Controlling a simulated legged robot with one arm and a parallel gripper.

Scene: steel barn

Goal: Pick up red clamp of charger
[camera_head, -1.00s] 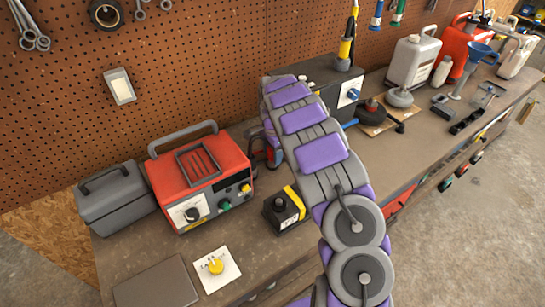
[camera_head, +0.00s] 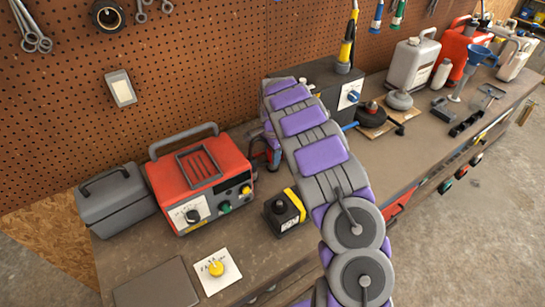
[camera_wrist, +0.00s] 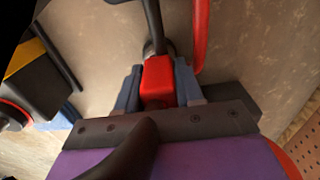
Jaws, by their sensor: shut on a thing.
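The red clamp (camera_wrist: 158,82) shows in the middle of the wrist view, a red block with a dark cable and a red curved piece near it. My gripper (camera_wrist: 158,92) has its two blue-grey fingers on either side of the clamp, shut on it. The bench surface lies behind it. In the head view the charger (camera_head: 200,178), a red box with a grey handle and knobs, stands on the bench to the left of my arm. My arm mostly hides the gripper and clamp in that view.
A grey case (camera_head: 118,203) stands left of the charger. A black and yellow box (camera_head: 284,212) is right of it, near my arm. Jugs (camera_head: 412,60) and tools fill the bench's right side. A pegboard (camera_head: 200,60) rises behind.

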